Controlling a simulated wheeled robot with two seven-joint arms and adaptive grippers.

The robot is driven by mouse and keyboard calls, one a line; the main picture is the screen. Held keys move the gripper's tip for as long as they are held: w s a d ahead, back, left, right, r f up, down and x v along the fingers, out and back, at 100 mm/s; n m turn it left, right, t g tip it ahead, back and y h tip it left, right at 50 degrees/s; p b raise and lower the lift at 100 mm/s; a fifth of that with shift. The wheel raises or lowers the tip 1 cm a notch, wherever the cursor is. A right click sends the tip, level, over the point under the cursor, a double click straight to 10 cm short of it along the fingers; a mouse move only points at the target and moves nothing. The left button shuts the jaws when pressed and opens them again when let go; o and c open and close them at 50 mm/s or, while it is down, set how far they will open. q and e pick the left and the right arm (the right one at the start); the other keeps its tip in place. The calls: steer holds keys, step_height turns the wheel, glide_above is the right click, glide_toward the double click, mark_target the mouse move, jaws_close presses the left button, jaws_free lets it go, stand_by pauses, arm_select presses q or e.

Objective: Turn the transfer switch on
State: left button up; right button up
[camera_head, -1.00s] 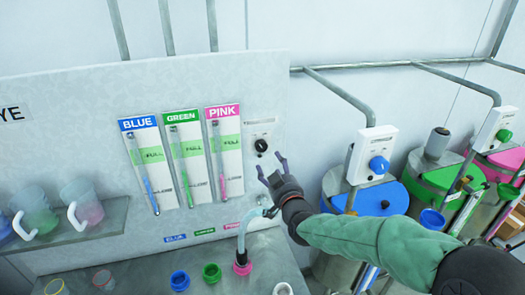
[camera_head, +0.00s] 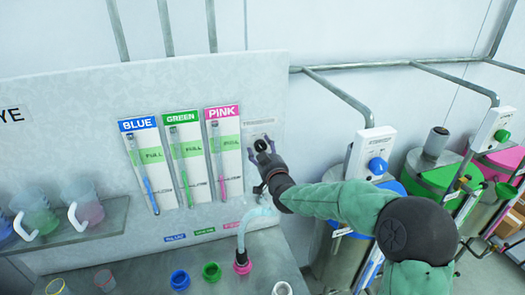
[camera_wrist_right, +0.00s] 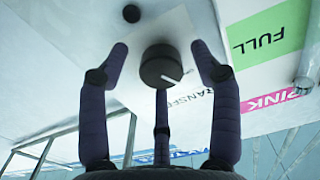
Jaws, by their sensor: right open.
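The transfer switch is a round black knob (camera_head: 261,145) with a white pointer line, on a light plate on the grey panel, right of the pink gauge. In the right wrist view the knob (camera_wrist_right: 162,66) shows close up, with the partly covered word "TRANSFER" beside it. My right gripper (camera_head: 263,152) is open at the knob. In the right wrist view its dark fingers (camera_wrist_right: 158,70) stand on either side of the knob, with gaps showing; I cannot tell whether any finger touches it. My left gripper is not in view.
Blue, green and pink gauges (camera_head: 224,155) marked FULL hang left of the knob. Cups stand on a shelf (camera_head: 100,230) at left.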

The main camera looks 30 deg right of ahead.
steer(key=c, duration=1.1)
steer(key=shift+f, duration=0.1)
steer(key=shift+c, duration=0.2)
steer(key=shift+f+m+b, duration=0.1)
steer(key=shift+m+b, duration=0.2)
steer(key=shift+b, duration=0.1)
